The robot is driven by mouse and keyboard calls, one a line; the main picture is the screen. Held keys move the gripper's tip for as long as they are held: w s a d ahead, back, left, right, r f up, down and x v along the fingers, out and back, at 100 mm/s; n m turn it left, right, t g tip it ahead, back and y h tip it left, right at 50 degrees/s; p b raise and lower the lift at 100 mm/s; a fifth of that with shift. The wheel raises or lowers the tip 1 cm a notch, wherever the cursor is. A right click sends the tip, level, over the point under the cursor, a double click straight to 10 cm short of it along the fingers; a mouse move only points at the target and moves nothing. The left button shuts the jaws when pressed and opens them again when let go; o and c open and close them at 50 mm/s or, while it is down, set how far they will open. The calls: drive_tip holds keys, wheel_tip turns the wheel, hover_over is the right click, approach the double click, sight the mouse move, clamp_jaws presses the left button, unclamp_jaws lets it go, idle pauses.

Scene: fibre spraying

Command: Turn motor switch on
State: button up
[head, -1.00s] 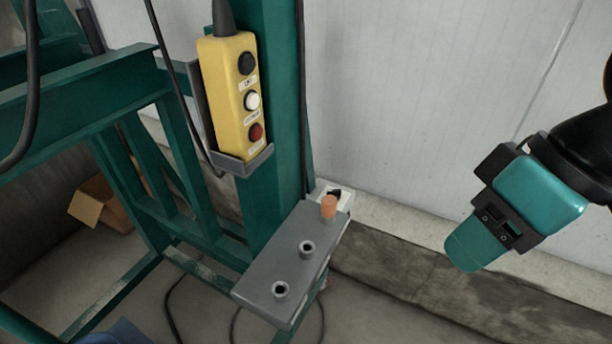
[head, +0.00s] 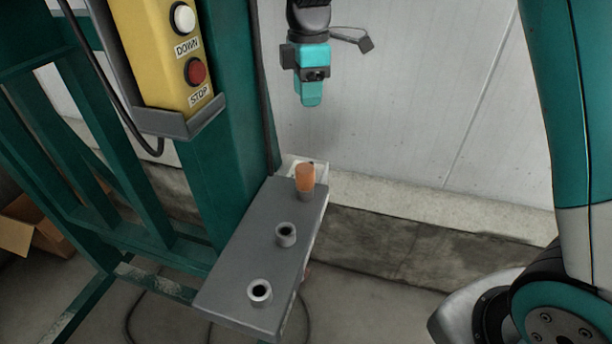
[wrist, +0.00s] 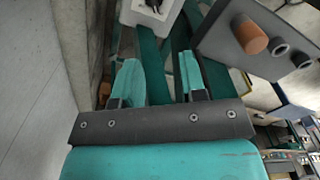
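A white box with a dark part on it, perhaps the motor switch, sits at the back end of the grey shelf in the head view (head: 320,169), partly hidden by an orange plug. It also shows at the top of the wrist view (wrist: 136,16), cut off by the edge, so its setting cannot be read. My gripper (head: 311,100) hangs pointing down above and behind the box, against the wall, touching nothing. In the wrist view, my gripper (wrist: 160,72) has its two teal fingers apart with nothing between them.
The grey shelf (head: 240,250) carries two empty round holders and the orange plug (head: 305,178). A yellow control pendant (head: 160,60) with DOWN and STOP buttons sits in a bracket on the green post (head: 235,130). The pale wall (head: 430,110) stands behind.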

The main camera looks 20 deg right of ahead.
drive_tip(key=shift+n, duration=0.3)
drive_tip(key=f, duration=1.2)
drive_tip(key=w+f+p, duration=0.1)
drive_tip(key=f, duration=0.5)
drive_tip(key=shift+w+d+f, duration=0.1)
drive_tip(key=shift+f, duration=0.05)
drive_tip(key=shift+c, duration=0.2)
clamp_jaws()
